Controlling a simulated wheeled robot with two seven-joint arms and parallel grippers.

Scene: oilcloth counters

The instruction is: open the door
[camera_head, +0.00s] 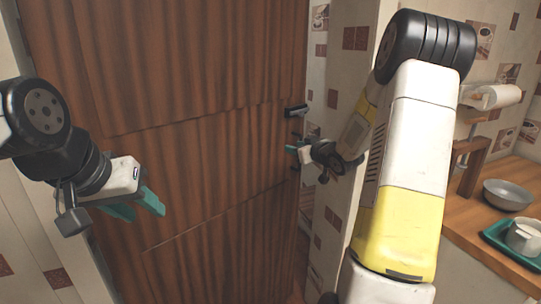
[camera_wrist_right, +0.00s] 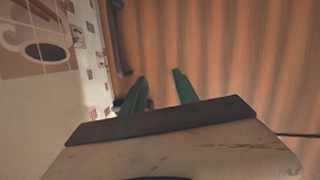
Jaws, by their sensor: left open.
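The door (camera_head: 200,120) is tall, brown and wood-grained, and it fills the left half of the head view. A black handle (camera_head: 296,110) sits near its right edge. In the right wrist view the dark bar of the handle (camera_wrist_right: 119,40) lies up and to the left of the fingers. My right gripper (camera_head: 293,149) is just below the handle, close to the door. In its wrist view the green fingers (camera_wrist_right: 160,80) are apart, with only door surface visible between them. My left gripper (camera_head: 140,205) is open and empty in front of the door's left part.
A tiled wall (camera_head: 335,60) stands right of the door. At the right, a wooden counter (camera_head: 470,222) carries a grey bowl (camera_head: 507,194) and a white pot (camera_head: 524,237) on a green tray (camera_head: 492,233). A paper roll (camera_head: 495,96) is above it.

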